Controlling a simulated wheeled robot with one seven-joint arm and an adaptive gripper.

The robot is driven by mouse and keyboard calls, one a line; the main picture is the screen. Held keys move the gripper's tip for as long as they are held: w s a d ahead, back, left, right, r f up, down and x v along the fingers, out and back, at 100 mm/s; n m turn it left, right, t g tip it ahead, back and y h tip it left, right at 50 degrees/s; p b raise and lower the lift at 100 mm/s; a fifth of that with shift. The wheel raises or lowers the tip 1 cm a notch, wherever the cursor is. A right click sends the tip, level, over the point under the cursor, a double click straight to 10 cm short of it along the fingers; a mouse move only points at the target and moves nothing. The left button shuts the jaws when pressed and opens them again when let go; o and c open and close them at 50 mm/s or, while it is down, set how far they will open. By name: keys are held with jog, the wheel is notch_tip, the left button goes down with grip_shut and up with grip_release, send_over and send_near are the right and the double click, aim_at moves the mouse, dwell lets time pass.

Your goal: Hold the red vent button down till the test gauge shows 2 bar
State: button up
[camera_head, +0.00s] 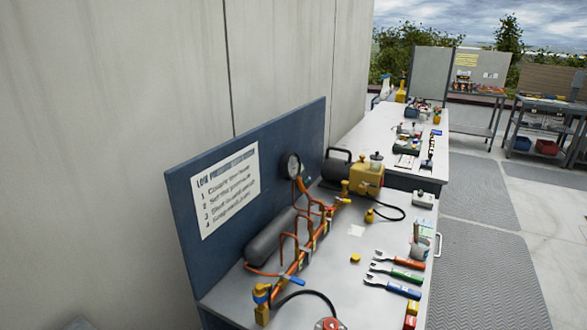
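A round dial gauge (290,166) with a dark rim stands at the back of the near bench, in front of the blue backboard. Its needle and numbers are too small to read. A red round part on a pale base (329,324) shows at the bottom edge, partly cut off. It may be the red vent button, but I cannot tell for sure. Copper pipework (296,262) with yellow and blue fittings runs along the bench beside a dark grey cylinder (275,237). My gripper is not in view.
The near bench (352,285) carries wrenches with red, green and blue handles (400,272), a yellow pump-like unit (367,180), black hoses and a mug. A sign (227,190) hangs on the backboard (180,195). More benches stand behind; the floor at right (490,270) is clear.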

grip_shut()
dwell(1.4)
